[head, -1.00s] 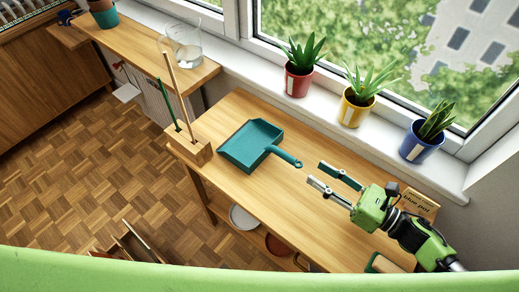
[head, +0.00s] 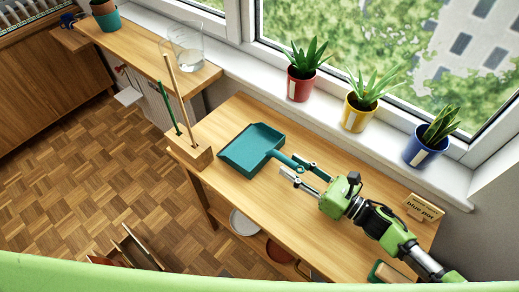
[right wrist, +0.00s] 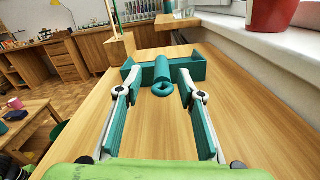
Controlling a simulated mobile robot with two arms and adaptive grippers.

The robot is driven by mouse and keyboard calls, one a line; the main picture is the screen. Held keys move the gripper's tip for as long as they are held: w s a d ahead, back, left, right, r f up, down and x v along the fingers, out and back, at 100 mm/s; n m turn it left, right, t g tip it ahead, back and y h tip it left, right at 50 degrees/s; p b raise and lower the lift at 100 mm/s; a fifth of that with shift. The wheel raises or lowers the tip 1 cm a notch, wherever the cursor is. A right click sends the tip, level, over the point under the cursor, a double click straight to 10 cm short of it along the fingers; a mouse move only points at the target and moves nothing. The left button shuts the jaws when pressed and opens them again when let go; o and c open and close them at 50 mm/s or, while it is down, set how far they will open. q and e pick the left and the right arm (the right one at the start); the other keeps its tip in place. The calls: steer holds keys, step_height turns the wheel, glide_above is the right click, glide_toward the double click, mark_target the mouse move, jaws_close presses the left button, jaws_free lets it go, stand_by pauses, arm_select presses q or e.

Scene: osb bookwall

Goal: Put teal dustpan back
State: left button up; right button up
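The teal dustpan (head: 251,149) lies flat on the wooden table, its handle pointing toward my right gripper. In the right wrist view the dustpan (right wrist: 197,70) is straight ahead, with the round handle end (right wrist: 162,89) between the two fingertips. My right gripper (head: 296,166) is open, with its fingers on either side of the handle's end. It also shows in the right wrist view (right wrist: 160,90). I cannot tell whether either finger touches the handle. My left gripper is not in view.
A wooden block with upright sticks (head: 190,152) stands at the table's left end. Red (head: 300,88), yellow (head: 355,117) and blue (head: 421,150) plant pots line the windowsill. A small "blue pot" sign (head: 423,207) stands at the table's right. A glass jar (head: 187,52) is on the far shelf.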

mark_target(277, 154)
steer(key=x, duration=0.2)
steer(key=p+x, duration=0.1)
steer(key=x, duration=0.1)
steer(key=shift+w+d+r+p, duration=0.15)
steer(key=shift+r+p, duration=0.1)
steer(key=shift+p, duration=0.05)
steer(key=shift+w+a+f, duration=0.15)
steer(key=shift+w+a, duration=0.15)
steer(key=shift+a, duration=0.1)
jaws_close()
